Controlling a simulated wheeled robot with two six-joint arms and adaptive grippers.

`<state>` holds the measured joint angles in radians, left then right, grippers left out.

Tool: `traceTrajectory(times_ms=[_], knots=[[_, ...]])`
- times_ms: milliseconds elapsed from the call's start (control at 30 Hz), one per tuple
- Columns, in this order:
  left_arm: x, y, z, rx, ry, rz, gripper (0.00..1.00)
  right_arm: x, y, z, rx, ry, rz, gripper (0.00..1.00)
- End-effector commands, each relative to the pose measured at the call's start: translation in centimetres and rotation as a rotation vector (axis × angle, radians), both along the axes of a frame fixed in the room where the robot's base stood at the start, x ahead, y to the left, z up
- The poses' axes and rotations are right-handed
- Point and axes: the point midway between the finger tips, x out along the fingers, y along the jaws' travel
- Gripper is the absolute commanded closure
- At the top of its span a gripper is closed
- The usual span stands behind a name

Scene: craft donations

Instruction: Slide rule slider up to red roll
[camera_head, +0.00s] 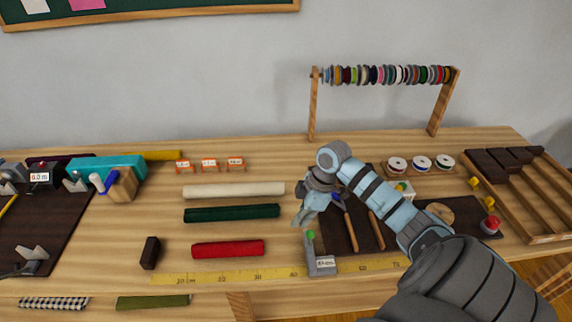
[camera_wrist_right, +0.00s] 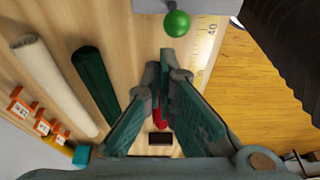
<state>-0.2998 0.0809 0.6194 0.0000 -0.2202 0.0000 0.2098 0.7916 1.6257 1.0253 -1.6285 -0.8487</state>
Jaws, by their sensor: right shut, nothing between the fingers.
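The grey slider (camera_head: 322,267) with a green ball knob and a white label sits on the yellow rule (camera_head: 240,273), a little past the 40 mark. The red roll (camera_head: 228,249) lies behind the rule, left of the slider with a gap between them. My right gripper (camera_head: 302,222) is shut and empty, pointing down just behind the slider's green knob. In the right wrist view the shut fingertips (camera_wrist_right: 166,58) are apart from the green knob (camera_wrist_right: 177,23). The red roll (camera_wrist_right: 162,122) is partly hidden between the fingers there. My left gripper is not in view.
A green roll (camera_head: 232,213) and a cream roll (camera_head: 233,190) lie behind the red one. A small dark block (camera_head: 150,253) is left of it. A dark mat with tools (camera_head: 352,228) is right of the slider. Spools hang on a rack (camera_head: 312,110) at the back.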

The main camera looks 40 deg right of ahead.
Motion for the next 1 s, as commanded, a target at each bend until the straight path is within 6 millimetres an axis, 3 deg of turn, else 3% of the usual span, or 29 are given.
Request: traceTrajectory(times_ms=[167, 567, 733, 1000], knots=[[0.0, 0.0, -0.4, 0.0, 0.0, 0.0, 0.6, 0.3, 0.5, -1.9, 0.003, 0.001, -0.002, 1.0], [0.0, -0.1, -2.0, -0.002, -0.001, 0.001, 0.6, 1.7, 2.6, -10.2, 0.003, 0.002, -0.002, 1.0], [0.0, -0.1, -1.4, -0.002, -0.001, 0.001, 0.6, 3.5, 4.8, -9.6, 0.002, -0.001, -0.002, 1.0], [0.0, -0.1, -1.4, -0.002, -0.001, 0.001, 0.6, 4.1, 5.6, -9.6, 0.0, 0.001, -0.002, 1.0]])
